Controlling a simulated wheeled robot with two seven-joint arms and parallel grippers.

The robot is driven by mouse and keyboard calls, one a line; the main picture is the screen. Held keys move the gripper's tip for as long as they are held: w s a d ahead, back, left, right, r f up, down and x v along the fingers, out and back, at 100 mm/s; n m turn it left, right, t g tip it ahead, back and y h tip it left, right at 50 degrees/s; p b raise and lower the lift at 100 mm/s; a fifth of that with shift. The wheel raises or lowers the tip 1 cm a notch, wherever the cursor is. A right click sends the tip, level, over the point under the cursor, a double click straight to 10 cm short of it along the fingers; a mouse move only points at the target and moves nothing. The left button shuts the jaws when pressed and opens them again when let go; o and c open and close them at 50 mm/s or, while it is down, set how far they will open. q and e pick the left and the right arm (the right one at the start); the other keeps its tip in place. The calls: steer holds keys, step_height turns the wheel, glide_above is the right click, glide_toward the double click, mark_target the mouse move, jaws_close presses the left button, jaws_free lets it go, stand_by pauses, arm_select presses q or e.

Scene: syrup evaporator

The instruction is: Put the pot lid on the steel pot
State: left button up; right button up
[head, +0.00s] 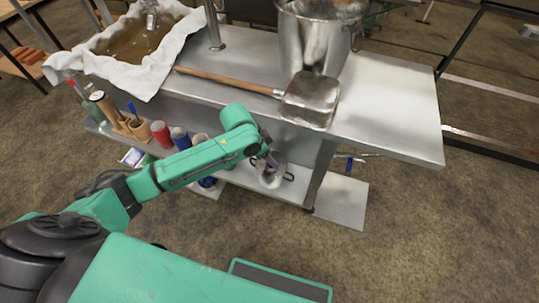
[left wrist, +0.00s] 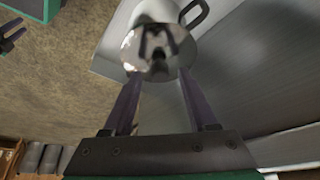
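The shiny round pot lid (left wrist: 142,59) is just beyond my left fingertips in the left wrist view, mirroring dark gripper shapes. The steel pot (head: 268,181) stands at the lower shelf beneath the table in the head view. A dark pot handle (left wrist: 197,14) shows beyond the lid in the left wrist view. My left gripper (left wrist: 159,73) has its two fingers apart, and I see no grip on the lid. In the head view my left gripper (head: 269,160) is just above the pot. I cannot tell whether lid and pot touch. My right gripper (left wrist: 14,33) shows at the left wrist view's edge, fingers apart.
The steel table (head: 395,125) overhangs the pot, with a table leg (head: 320,175) just right of it. Cans and a wooden holder (head: 130,127) line the shelf at left.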

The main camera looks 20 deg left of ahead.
arm_select(q)
steer(key=shift+a+r, duration=0.1)
steer(key=shift+r, duration=0.35)
steer(key=p+v, duration=0.2)
steer(key=v, duration=0.4)
step_height(320, 180, up, 5)
glide_above(262, 167)
steer(key=s+a, duration=0.1)
steer(key=a, duration=0.1)
steer(key=shift+s+d+r+p, duration=0.1)
steer(key=shift+s+d+p, duration=0.15)
steer(key=shift+p, duration=0.1)
arm_select(e)
steer(key=shift+s+r, duration=0.2)
steer(key=shift+r, duration=0.45)
steer(key=shift+s+r, duration=0.15)
steer(key=shift+r, duration=0.45)
